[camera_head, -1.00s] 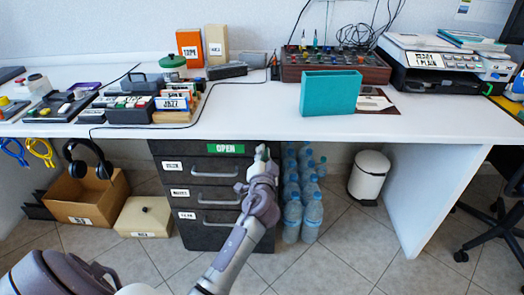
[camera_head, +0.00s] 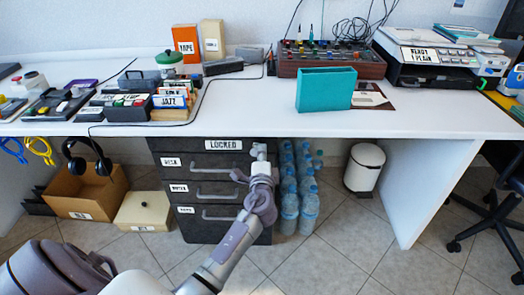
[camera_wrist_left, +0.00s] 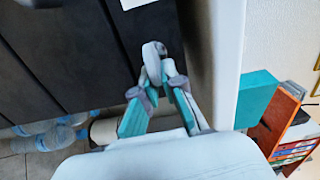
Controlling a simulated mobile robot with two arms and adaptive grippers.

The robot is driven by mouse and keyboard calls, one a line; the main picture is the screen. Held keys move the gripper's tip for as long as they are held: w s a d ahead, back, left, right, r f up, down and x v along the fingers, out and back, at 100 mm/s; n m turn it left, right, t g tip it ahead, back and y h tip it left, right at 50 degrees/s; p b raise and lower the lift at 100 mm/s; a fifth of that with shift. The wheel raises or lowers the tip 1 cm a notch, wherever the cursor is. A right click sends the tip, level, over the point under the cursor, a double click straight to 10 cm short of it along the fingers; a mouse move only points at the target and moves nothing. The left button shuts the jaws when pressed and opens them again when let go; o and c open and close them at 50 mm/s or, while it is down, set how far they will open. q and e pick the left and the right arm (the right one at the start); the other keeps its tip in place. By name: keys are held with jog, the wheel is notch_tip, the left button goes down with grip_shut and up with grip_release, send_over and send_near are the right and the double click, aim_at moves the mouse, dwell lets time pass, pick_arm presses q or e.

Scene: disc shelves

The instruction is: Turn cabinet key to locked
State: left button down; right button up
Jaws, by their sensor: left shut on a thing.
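The dark drawer cabinet (camera_head: 205,230) stands under the desk. Its top label (camera_head: 223,145) is white and reads LOCKED. My left gripper (camera_head: 259,155) is at the cabinet's upper right corner, just right of the label. In the left wrist view, my left gripper (camera_wrist_left: 158,88) is shut on the pale key (camera_wrist_left: 152,50), whose rounded head shows between the fingertips. The key's far end and the lock hole are hidden. My right gripper is not in view.
The white desk (camera_head: 330,124) overhangs just above my left gripper. Water bottles (camera_head: 290,205) stand right of the cabinet, with a white bin (camera_head: 364,168) further right. A cardboard box (camera_head: 90,195) and a beige box (camera_head: 144,210) are on the left floor.

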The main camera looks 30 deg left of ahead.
pick_arm(q)
jog(key=shift+f, duration=0.2)
dwell(0.4)
jog(key=c, duration=1.3)
grip_release()
jog(key=shift+r, duration=0.1)
jog(key=v, duration=1.2)
